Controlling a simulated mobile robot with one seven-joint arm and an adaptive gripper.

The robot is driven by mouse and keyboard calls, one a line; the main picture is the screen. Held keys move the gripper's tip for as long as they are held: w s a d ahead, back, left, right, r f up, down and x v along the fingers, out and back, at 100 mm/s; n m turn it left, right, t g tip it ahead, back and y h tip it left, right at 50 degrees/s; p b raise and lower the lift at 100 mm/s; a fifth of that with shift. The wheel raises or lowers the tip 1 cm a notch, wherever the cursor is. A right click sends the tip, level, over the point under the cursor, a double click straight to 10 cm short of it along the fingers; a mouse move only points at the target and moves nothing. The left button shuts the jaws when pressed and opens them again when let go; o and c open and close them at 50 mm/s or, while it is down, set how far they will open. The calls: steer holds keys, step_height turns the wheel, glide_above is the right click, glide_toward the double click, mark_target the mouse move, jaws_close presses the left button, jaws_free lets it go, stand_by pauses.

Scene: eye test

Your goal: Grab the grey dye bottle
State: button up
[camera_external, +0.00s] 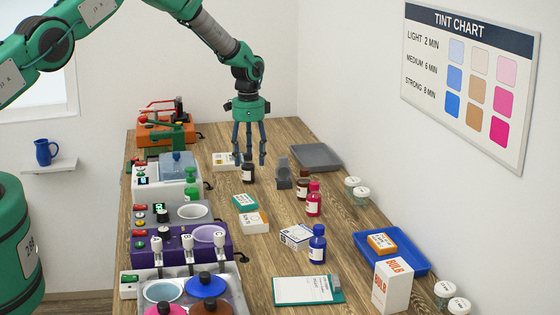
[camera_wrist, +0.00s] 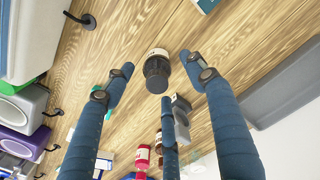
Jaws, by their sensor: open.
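The grey dye bottle (camera_external: 248,174) looks dark, with a dark grey cap and a pale label. It stands upright on the wooden table. In the wrist view the bottle (camera_wrist: 157,74) shows its cap between the tips of the two upper fingers. My gripper (camera_external: 249,158) is open and empty, pointing down with its fingers spread above and around the bottle's top. I see no finger clearly touching it. A brown bottle (camera_external: 302,187), a red bottle (camera_external: 314,200) and a blue bottle (camera_external: 317,245) stand nearer the camera, to the right.
A dark grey stand (camera_external: 284,175) is close right of the bottle. A white box (camera_external: 224,161) lies just left of it. A grey tray (camera_external: 316,156) lies at the back right. Machines, including a purple one (camera_external: 185,245), line the left edge. Small boxes (camera_external: 254,222) lie mid-table.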

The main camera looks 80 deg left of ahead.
mark_target(249, 171)
steer(key=shift+f, duration=0.2)
stand_by(0.3)
steer(key=shift+s+f+p, duration=0.2)
steer(key=shift+f+p, duration=0.2)
steer(key=shift+f, duration=2.15)
steer(key=shift+c, duration=0.5)
steer(key=c, duration=1.2)
